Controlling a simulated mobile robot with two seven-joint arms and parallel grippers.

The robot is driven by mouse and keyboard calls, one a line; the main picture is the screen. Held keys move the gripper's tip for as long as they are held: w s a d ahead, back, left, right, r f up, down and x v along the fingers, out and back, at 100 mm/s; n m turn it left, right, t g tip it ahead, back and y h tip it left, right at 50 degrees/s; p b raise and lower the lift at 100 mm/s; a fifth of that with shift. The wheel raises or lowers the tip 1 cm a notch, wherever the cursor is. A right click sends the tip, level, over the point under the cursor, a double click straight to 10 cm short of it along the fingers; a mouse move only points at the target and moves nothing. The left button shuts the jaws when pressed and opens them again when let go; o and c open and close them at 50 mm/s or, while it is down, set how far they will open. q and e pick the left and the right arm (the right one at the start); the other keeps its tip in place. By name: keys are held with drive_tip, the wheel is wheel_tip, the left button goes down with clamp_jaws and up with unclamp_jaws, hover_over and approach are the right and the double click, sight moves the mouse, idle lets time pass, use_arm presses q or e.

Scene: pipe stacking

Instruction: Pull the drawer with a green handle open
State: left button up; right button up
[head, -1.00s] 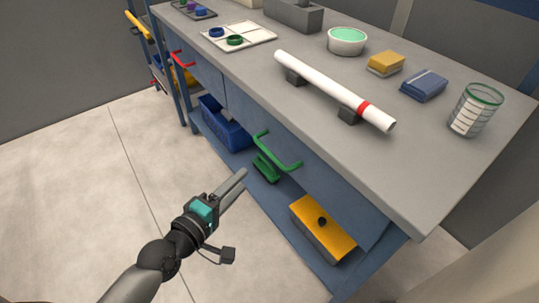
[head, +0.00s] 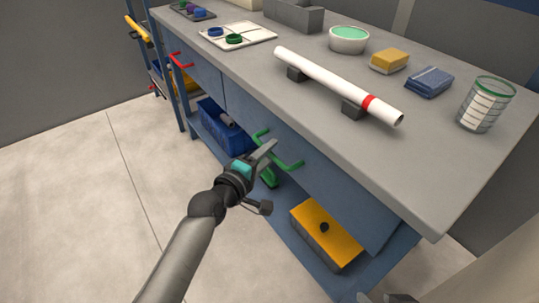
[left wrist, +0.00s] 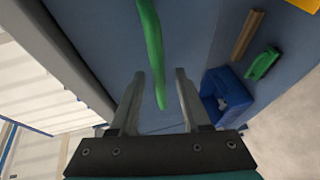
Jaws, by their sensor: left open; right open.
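The green handle (head: 290,165) is a bar on the blue drawer front (head: 325,188) under the worktop. The drawer looks shut. My left gripper (head: 269,148) is at the handle and hides its middle part in the head view. In the left wrist view my left gripper (left wrist: 160,76) is open, and the green handle (left wrist: 153,45) runs between its two fingers. I cannot tell whether the fingers touch it. My right gripper (head: 388,298) shows only in part at the bottom edge of the head view, away from the drawer.
Another drawer with a red handle (head: 181,61) is further left. A blue bin (head: 222,128) and a yellow-topped box (head: 326,236) stand on the lower shelf. A white pipe (head: 330,82) lies on supports on the worktop (head: 420,185). The floor (head: 90,210) in front is clear.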

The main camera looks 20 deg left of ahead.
use_arm(q)
drive_tip(key=shift+w+d, duration=0.1)
drive_tip(key=shift+w, duration=0.25)
clamp_jaws()
idle(0.3)
drive_tip(key=shift+f, duration=0.1)
idle(1.0)
